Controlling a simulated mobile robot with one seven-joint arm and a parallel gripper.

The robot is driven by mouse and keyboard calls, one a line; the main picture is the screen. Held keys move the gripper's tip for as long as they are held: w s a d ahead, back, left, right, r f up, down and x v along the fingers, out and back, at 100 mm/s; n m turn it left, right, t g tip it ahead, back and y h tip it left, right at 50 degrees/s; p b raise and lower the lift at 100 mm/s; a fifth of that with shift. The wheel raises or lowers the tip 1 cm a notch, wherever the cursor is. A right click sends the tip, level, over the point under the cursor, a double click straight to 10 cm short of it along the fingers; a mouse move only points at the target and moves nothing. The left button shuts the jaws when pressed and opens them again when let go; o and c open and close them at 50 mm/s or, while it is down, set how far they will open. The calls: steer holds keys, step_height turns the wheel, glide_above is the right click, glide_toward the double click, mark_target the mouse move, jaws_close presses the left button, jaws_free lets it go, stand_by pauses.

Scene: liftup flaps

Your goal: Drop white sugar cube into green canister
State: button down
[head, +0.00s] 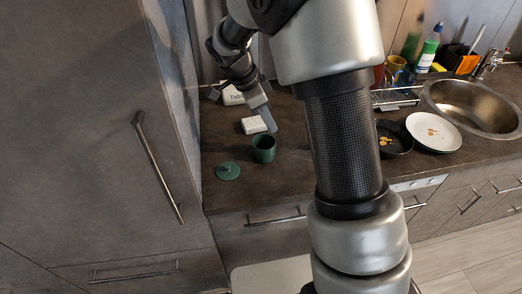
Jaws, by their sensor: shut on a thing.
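The green canister (264,149) stands open and upright on the dark counter. Its round green lid (228,171) lies on the counter to its lower left. My gripper (267,123) points down just above and behind the canister, with its fingers shut on the white sugar cube. The held cube is too small or too hidden by the fingers to make out clearly. A white block-like package (253,125) shows just left of the fingertips, behind the canister; I cannot tell whether it touches them.
A white box with dark lettering (233,96) stands farther back. A dark pan (394,139), a white plate (434,132) and the sink (475,105) are to the right. A tall cabinet (90,120) borders the counter at left. My arm hides the middle of the counter.

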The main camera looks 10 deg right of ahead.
steer(key=shift+f+b, duration=0.85)
steer(key=shift+f, duration=1.35)
steer(key=c, duration=1.7)
jaws_free()
steer(key=shift+c, duration=0.2)
steer(key=shift+a+r, duration=0.1)
steer(key=v, duration=1.2)
steer(key=shift+p, duration=0.35)
